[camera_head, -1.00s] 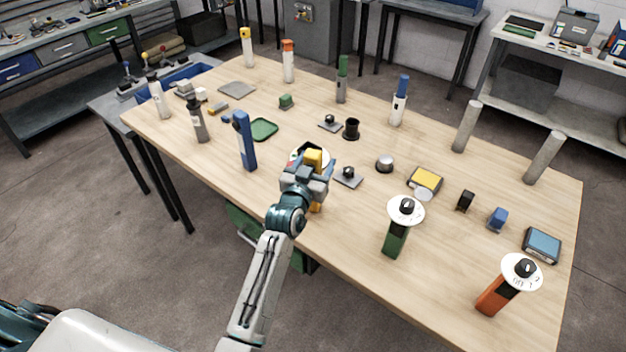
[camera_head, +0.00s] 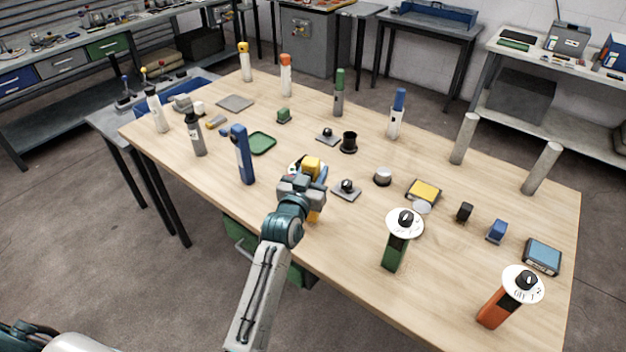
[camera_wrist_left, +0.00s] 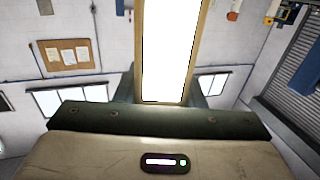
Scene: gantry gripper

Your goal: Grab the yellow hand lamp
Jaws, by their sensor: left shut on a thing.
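The yellow hand lamp (camera_head: 312,165) is at the near edge of the wooden table, mostly hidden by my left gripper (camera_head: 308,182). Part of a pale round disc shows beside the block. My left gripper is shut on the lamp. I cannot tell whether the lamp touches the table. In the left wrist view, a bright white panel with tan edges fills the upper middle; I cannot tell if it is part of the lamp. My right gripper is not in view.
A blue hand tool (camera_head: 243,155) stands to the left on the table. A grey mount with a black knob (camera_head: 346,189) lies just right of the gripper. A green tool with a white dial (camera_head: 395,252) and an orange one (camera_head: 493,309) stand farther right.

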